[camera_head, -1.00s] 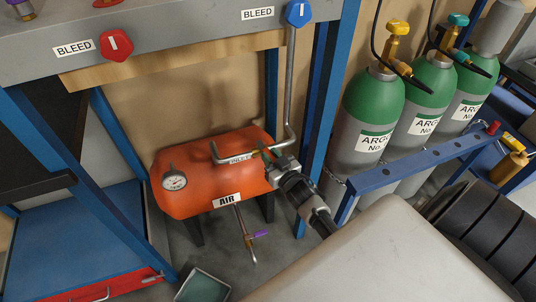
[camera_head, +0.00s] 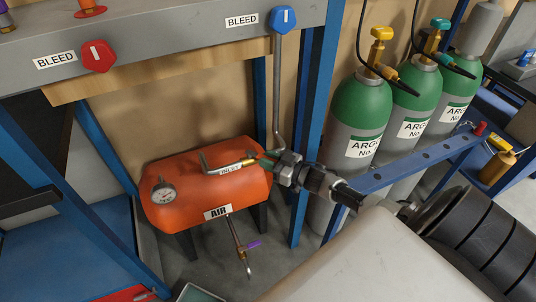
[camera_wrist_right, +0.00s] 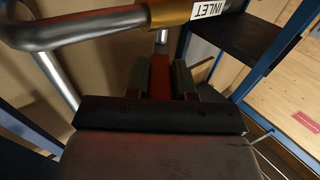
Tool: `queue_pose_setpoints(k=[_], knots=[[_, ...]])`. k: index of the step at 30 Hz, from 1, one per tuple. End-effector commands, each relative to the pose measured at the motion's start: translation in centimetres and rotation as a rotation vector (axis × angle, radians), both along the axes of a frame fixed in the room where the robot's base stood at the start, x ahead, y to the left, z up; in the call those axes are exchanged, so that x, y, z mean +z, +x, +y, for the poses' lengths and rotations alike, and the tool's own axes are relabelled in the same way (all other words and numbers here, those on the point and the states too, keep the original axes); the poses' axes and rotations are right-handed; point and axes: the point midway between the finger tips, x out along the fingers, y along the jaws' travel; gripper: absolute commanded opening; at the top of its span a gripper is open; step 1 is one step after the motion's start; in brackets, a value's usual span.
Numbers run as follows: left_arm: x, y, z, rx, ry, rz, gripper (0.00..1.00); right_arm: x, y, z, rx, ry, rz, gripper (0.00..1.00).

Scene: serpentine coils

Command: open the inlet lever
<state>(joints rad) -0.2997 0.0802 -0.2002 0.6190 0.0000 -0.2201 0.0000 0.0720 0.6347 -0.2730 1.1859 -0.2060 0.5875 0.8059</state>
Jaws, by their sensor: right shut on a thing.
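The inlet valve (camera_head: 249,162), a brass body with an INLET tag, sits on the bent grey pipe above the orange AIR tank (camera_head: 180,195). Its brass body also shows at the top of the right wrist view (camera_wrist_right: 170,12). My left gripper is not in view.
A purple-handled lever (camera_head: 252,244) hangs under the tank. A blue post (camera_head: 305,130) and green-topped argon cylinders (camera_head: 357,120) stand close to the right. Red (camera_head: 97,56) and blue (camera_head: 283,19) BLEED knobs sit on the panel above.

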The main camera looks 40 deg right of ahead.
Motion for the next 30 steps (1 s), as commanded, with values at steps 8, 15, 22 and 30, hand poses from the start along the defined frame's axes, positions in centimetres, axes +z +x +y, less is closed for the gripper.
queue_pose_setpoints(k=[8,15,22,30], knots=[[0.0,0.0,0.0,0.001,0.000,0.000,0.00,0.3,0.1,0.0,-0.001,0.004,-0.006,0.00],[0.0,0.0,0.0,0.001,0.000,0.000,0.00,0.1,0.1,0.0,-0.001,0.003,-0.003,0.49],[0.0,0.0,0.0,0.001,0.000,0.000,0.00,0.1,-0.1,-0.1,-0.001,0.002,-0.001,0.49],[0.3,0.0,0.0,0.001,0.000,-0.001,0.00,0.0,-4.0,-1.8,0.000,0.000,0.002,0.49]])
